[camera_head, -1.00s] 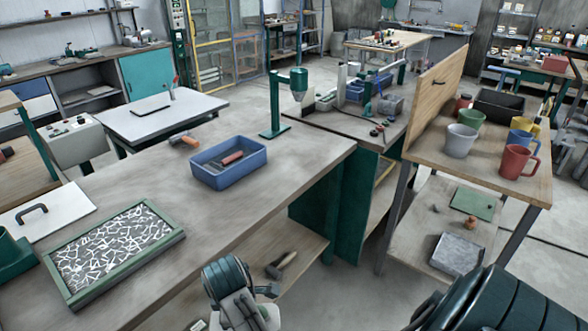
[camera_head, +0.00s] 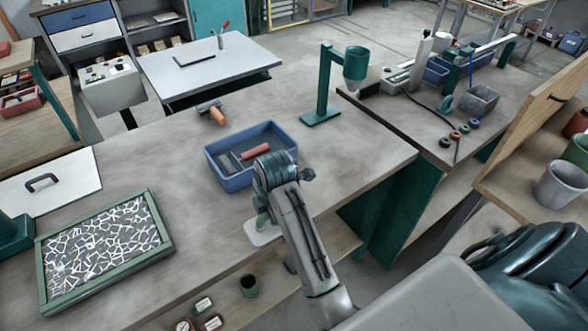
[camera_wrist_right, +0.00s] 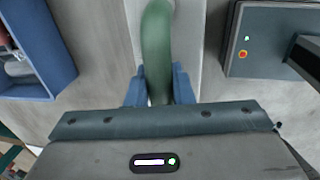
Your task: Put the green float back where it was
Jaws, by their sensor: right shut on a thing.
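The green float (camera_head: 260,232) has a pale flat plate and a green handle. In the head view it shows beside the front edge of the workbench, in front of the blue tub; I cannot tell whether it touches the top. My right gripper (camera_wrist_right: 159,88) is shut on the green handle (camera_wrist_right: 157,40) in the right wrist view, with the pale plate (camera_wrist_right: 190,45) beyond it. In the head view my right wrist covers part of the handle. My left gripper is not in view.
A blue tub (camera_head: 222,178) with rollers stands just behind the float. A green-framed tray of white fibres (camera_head: 165,243) and a white lid (camera_head: 75,190) lie to the left. A green stand (camera_head: 322,118) is behind. The bench between tray and tub is clear.

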